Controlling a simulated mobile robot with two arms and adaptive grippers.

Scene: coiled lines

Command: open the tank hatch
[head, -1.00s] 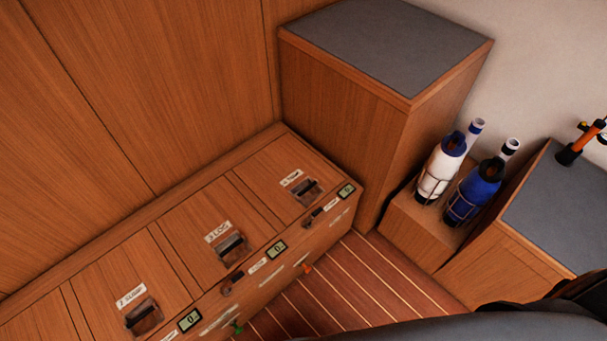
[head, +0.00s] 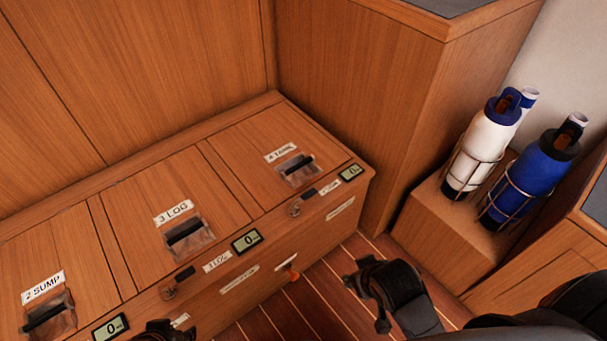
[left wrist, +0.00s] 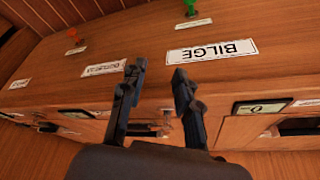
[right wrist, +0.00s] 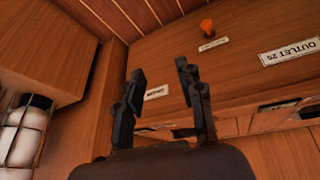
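The tank hatch (head: 240,158) is the far right lid on the wooden bench, with a small label that seems to read 4 TANK. It is shut, flush with the bench top. A recessed dark pull (head: 298,168) sits near its front edge. A small latch with a black grip (head: 303,205) lies on the bench edge below it. My right gripper (head: 370,298) is in front of the bench's right end, over the floor. The right wrist view shows its fingers apart and empty (right wrist: 160,72). My left gripper (head: 163,333) is barely in view at the bottom; its fingers are apart and empty (left wrist: 159,77).
The log hatch (head: 150,190) and sump hatch (head: 70,255) are shut to the left. A tall cabinet (head: 350,90) adjoins the bench's right end. White (head: 484,145) and blue (head: 535,172) bottles stand in wire holders at right. An orange knob (head: 293,275) protrudes from the bench front.

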